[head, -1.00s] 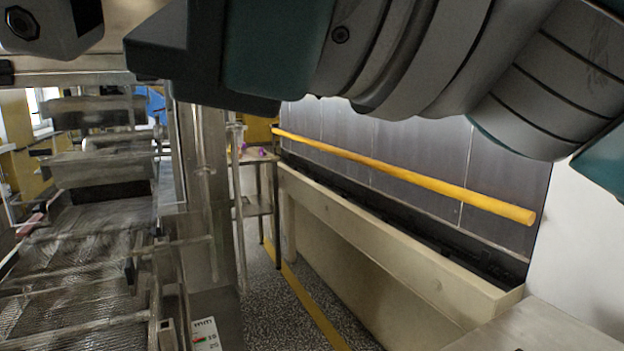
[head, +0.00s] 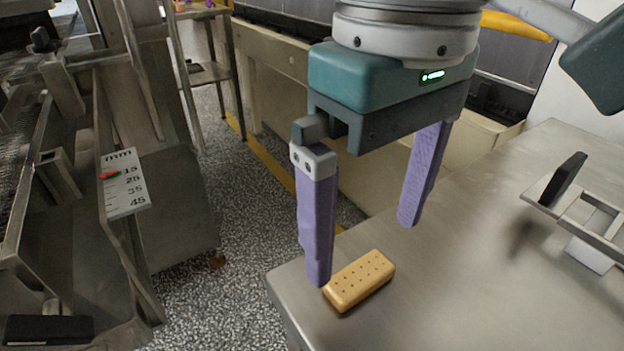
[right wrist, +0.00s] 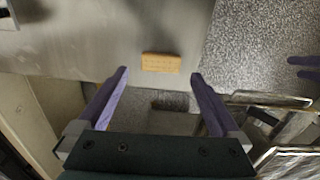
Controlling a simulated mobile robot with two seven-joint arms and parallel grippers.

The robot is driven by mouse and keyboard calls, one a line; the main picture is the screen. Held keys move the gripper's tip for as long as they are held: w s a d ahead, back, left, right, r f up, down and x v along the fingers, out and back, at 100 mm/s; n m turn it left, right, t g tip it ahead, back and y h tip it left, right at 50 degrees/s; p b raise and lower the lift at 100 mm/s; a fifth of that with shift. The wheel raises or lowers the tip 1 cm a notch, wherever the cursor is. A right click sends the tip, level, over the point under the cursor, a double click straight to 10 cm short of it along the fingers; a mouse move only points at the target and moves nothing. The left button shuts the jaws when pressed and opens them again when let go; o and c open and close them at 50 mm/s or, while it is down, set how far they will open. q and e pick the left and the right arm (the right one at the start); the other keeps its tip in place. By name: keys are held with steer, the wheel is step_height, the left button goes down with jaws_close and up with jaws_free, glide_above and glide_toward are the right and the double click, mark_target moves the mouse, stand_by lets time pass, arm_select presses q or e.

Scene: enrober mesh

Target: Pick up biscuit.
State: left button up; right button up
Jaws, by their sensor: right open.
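The biscuit (head: 359,281) is a golden-brown block with rows of small holes. It lies flat near the left corner of a steel table. It also shows in the right wrist view (right wrist: 161,63), just beyond the fingertips near the table edge. My right gripper (head: 363,253) is open and empty, its purple fingers pointing down. Two purple finger ends (right wrist: 304,67) at the right wrist view's right edge look like my left gripper, mostly cut off.
The steel table (head: 480,250) is mostly bare around the biscuit. A metal frame with a black pad (head: 563,180) stands on its right. A machine with a mm scale (head: 124,183) and mesh stands at the left, across a speckled floor gap.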

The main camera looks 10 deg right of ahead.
mark_target(360, 273)
step_height(360, 273, down, 5)
steer(key=shift+r, duration=0.2)
steer(key=shift+c, duration=0.4)
steer(key=c, duration=0.8)
steer(key=shift+r, duration=0.2)
